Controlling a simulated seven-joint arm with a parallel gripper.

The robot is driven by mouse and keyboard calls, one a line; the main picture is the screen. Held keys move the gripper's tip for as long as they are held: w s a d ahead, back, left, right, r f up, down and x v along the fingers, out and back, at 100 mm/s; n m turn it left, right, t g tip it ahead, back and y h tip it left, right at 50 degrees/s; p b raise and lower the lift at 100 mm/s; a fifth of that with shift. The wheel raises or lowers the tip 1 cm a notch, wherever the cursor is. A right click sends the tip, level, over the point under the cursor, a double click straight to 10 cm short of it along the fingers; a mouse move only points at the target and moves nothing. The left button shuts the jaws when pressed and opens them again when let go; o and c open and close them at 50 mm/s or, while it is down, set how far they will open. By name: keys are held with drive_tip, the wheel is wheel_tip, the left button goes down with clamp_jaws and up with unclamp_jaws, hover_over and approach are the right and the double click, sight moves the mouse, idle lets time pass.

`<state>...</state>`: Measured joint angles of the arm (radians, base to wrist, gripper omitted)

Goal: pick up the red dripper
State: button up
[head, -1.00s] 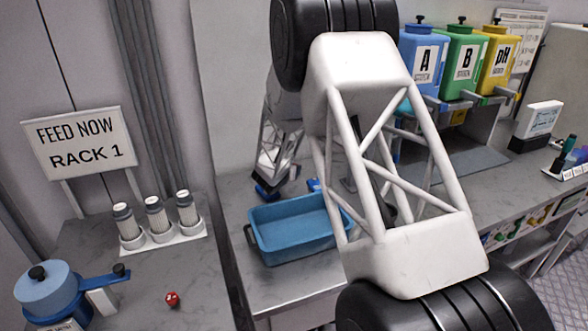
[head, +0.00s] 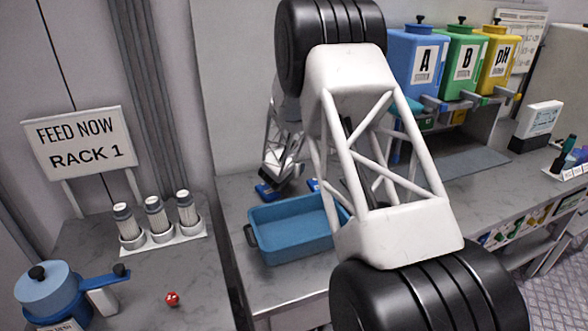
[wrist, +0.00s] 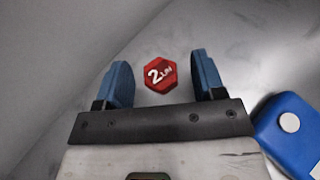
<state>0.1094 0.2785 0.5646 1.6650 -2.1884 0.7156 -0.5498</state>
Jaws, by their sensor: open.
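The red dripper (wrist: 160,73) is a small red hexagonal piece with a white "2" marking, lying on the grey surface in the wrist view. My gripper (wrist: 161,78) has its two blue fingers apart, one on each side of the dripper in the picture, with visible gaps. I cannot tell how far the fingertips are above the surface. In the head view my gripper (head: 268,192) is low over the bench behind the blue tray. The dripper beneath it is hidden there.
The blue tray (head: 290,252) stands in front of my gripper. A blue piece with a white round top (wrist: 290,124) lies close to the right finger. Another small red object (head: 172,299) sits on the left bench, near a blue lidded pot (head: 48,288).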

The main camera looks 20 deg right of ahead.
idle(0.4)
drive_tip(key=c, duration=1)
drive_tip(key=shift+r, duration=0.15)
wheel_tip(320, 180, up, 10)
idle(0.6)
